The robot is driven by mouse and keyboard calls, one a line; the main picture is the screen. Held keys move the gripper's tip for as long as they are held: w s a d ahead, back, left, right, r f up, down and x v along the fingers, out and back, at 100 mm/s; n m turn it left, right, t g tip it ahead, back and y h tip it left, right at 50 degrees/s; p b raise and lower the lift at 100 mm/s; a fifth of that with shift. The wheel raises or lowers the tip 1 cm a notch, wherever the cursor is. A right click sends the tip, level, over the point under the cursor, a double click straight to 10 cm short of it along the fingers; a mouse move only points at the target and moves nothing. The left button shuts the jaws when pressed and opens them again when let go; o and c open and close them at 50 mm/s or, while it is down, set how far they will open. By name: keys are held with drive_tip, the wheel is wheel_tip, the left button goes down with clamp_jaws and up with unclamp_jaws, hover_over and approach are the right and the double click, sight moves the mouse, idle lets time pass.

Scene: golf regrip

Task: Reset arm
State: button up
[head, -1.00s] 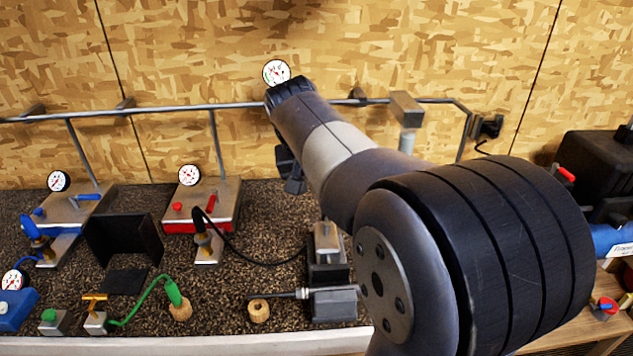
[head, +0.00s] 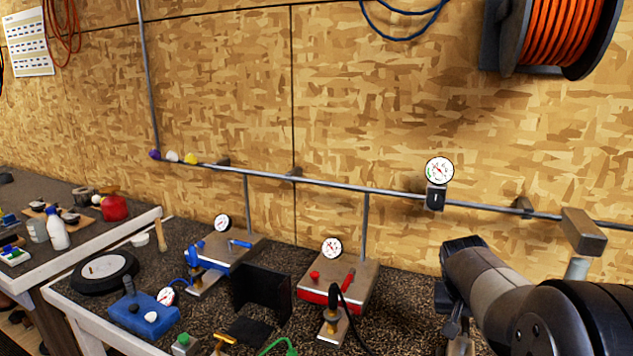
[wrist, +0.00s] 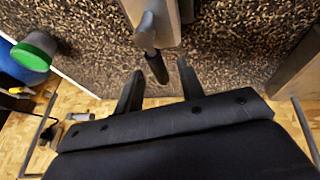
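My arm (head: 490,275) stands at the lower right of the head view, bent over the speckled bench top. My gripper (wrist: 158,82) shows in the wrist view with its two dark fingers apart and nothing held between them. A metal lever with a black grip (wrist: 156,68) lies just beyond the fingertips; I cannot tell whether it touches them. In the head view the gripper is only partly seen below the arm, near the bottom edge.
A red-based gauge stand (head: 340,285) and a blue-based gauge stand (head: 228,252) stand left of my arm. A metal pipe (head: 330,183) with a gauge (head: 439,170) runs along the wall behind. A blue box (head: 140,314) and a black disc (head: 104,271) lie farther left.

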idle(0.5)
drive_tip(key=v, duration=1.1)
drive_tip(key=x, duration=1)
drive_tip(key=shift+d+f, duration=0.1)
drive_tip(key=shift+f, duration=0.15)
drive_tip(key=shift+w+d+f, duration=0.1)
drive_tip(key=shift+w+f, duration=0.1)
drive_tip(key=shift+a+r+n, duration=0.1)
drive_tip(key=shift+a+n, duration=0.2)
drive_tip(key=shift+n, duration=0.4)
drive_tip(key=shift+a+n+t+y+p, duration=0.25)
drive_tip(key=shift+n+t+y+p, duration=0.15)
drive_tip(key=shift+n, duration=0.3)
